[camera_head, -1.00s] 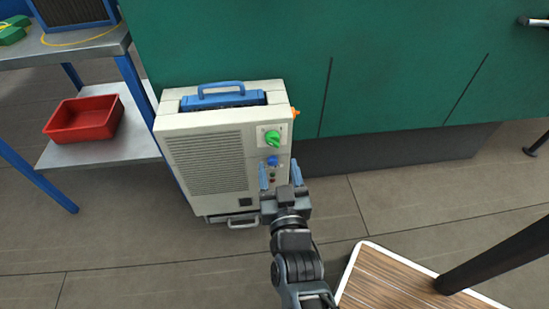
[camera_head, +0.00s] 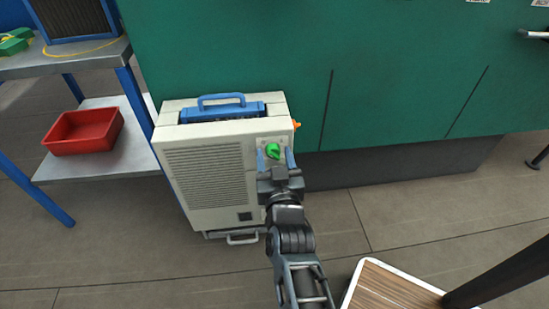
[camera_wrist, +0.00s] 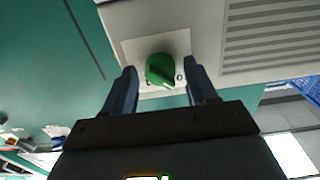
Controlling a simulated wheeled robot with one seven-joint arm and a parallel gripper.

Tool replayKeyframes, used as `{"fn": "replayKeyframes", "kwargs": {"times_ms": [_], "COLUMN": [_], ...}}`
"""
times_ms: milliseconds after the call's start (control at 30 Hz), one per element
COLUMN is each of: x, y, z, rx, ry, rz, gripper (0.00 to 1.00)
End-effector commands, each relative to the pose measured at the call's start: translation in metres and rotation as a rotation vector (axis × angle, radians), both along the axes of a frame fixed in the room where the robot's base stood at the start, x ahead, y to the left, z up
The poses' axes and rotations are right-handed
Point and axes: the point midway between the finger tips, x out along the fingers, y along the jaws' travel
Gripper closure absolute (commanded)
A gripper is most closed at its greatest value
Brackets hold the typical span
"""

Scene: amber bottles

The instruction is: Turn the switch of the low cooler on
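The low cooler (camera_head: 215,172) is a cream box with a blue top handle and a grille, standing on the floor against a green cabinet. Its green switch knob (camera_head: 273,151) is at the upper right of the front panel; it also shows in the wrist view (camera_wrist: 160,70) on a pale plate with partly hidden markings. My gripper (camera_head: 274,161) is at the knob, with its two blue fingers apart. In the wrist view my gripper (camera_wrist: 161,84) is open, one finger on each side of the knob, with gaps visible. The blue knob below is hidden behind my gripper.
A blue-legged shelf (camera_head: 100,158) with a red bin (camera_head: 83,131) stands to the left. The green cabinet (camera_head: 400,70) is behind. A wooden-topped platform (camera_head: 390,288) with a dark post is at lower right. An orange part (camera_head: 297,124) sticks out from the cooler's right side.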

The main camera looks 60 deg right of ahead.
Motion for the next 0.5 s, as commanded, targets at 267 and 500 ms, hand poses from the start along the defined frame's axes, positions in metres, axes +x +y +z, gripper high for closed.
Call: {"fn": "replayKeyframes", "kwargs": {"times_ms": [267,500], "x": [-0.0002,-0.0004], "y": [0.0001,-0.0001], "z": [-0.0001,-0.0002], "rx": [0.000,0.000], "ry": [0.000,0.000], "rz": [0.000,-0.001], "gripper": [0.70,0.93]}}
